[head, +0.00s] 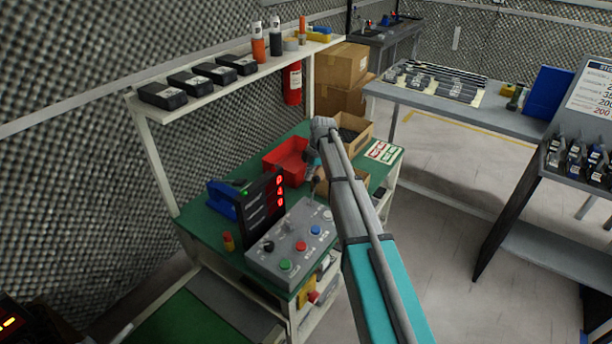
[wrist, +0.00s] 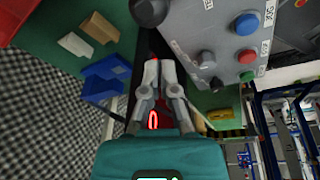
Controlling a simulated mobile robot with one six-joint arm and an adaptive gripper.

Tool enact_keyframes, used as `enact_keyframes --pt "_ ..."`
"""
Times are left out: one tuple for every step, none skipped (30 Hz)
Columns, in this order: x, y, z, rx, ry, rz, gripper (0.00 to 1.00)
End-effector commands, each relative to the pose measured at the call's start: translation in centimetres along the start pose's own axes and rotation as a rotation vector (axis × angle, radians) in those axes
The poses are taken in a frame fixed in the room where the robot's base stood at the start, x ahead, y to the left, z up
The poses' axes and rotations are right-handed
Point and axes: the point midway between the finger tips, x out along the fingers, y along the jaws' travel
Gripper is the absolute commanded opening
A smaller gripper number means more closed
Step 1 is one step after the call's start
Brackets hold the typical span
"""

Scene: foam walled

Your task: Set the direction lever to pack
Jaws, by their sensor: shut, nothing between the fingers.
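The grey control box (head: 295,240) stands on the green bench with green, red and blue buttons and several knobs. In the wrist view the box (wrist: 190,22) fills the upper middle. A round black knob (wrist: 148,12) is cut by the top edge there, and a grey knob (wrist: 206,58) stands right of my fingers. I cannot tell which one is the direction lever, and its setting is unreadable. My gripper (wrist: 160,66) has its fingertips together and empty, beside the box and apart from the black knob. In the head view my arm largely hides the gripper.
A black display (head: 262,205) with red digits stands behind the box. A red bin (head: 287,158), a blue holder (head: 222,200) and a cardboard box (head: 350,134) are on the bench. A shelf (head: 225,80) runs above. Open floor lies to the right.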

Motion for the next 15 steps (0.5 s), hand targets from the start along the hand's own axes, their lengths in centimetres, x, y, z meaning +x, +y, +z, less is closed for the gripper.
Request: enact_keyframes --pt "-0.01 0.01 -0.02 0.0 0.0 0.0 0.0" --pt "0.0 0.01 -0.02 0.0 0.0 0.0 0.0" --pt "0.02 0.01 -0.03 0.0 0.0 0.0 0.0" --pt "0.02 0.01 -0.03 0.0 0.0 0.0 0.0" --pt "0.03 0.01 -0.04 0.0 0.0 0.0 0.0" --pt "0.03 0.02 -0.04 -0.001 0.0 0.0 0.0" --pt "0.03 0.02 -0.05 -0.001 0.0 0.0 0.0" --pt "0.03 0.02 -0.05 -0.001 0.0 0.0 0.0" --pt "0.02 0.02 -0.07 -0.001 0.0 0.0 0.0" --pt "0.01 0.02 -0.1 -0.001 0.0 0.0 0.0" --pt "-0.01 0.03 -0.14 -0.001 0.0 0.0 0.0" --pt "-0.05 0.04 -0.23 -0.001 0.0 0.0 0.0" --pt "-0.08 0.05 -0.32 -0.001 0.0 0.0 0.0" --pt "-0.12 0.07 -0.44 -0.001 0.0 0.0 0.0" --pt "-0.19 0.1 -0.64 -0.001 0.0 0.0 0.0"
